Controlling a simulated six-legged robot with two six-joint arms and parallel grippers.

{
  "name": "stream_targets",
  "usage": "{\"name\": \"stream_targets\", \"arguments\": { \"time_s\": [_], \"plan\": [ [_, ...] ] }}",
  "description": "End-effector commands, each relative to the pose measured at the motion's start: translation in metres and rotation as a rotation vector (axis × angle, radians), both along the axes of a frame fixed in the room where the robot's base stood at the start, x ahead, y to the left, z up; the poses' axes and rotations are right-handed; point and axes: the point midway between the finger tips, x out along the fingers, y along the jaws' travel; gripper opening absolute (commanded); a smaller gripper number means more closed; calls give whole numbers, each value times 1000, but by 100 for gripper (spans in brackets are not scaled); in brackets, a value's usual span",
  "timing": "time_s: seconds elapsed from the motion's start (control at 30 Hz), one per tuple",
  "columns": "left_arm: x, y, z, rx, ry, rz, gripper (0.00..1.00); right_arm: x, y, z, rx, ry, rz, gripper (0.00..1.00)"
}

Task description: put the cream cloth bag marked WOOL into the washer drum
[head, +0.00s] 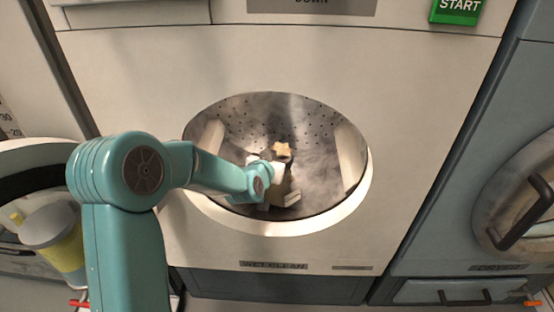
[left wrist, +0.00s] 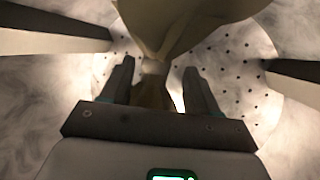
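The cream cloth bag (left wrist: 190,25) is at the top of the left wrist view, with its narrow tied neck between my left gripper's fingers. A cream piece of it (head: 282,149) shows inside the washer drum (head: 310,120) in the head view; the rest is largely hidden by my gripper. No WOOL mark is readable. My left gripper (head: 283,190) is inside the drum; in the left wrist view its two dark fingers (left wrist: 162,85) stand apart, with gaps on both sides of the neck. My right gripper is not in view.
A dryer door with a dark handle (head: 522,212) is at right. A grey-lidded yellow container (head: 55,240) is at left.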

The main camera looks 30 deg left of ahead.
Motion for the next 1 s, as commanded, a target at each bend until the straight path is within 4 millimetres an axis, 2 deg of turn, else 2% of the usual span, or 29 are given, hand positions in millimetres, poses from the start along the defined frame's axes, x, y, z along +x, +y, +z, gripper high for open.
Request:
{"name": "stream_targets", "arguments": {
  "time_s": [0.23,0.33,0.47,0.8,1.0],
  "plan": [
    [-4,-1,1,-1,2,0,60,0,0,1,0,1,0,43],
    [-14,-3,7,-1,1,1,60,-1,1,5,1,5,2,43],
    [-40,-9,20,-1,0,1,60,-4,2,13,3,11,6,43],
    [-119,-27,52,1,-3,2,60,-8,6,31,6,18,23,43],
    [-143,-32,58,1,-3,1,60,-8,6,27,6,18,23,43]
  ]
}}
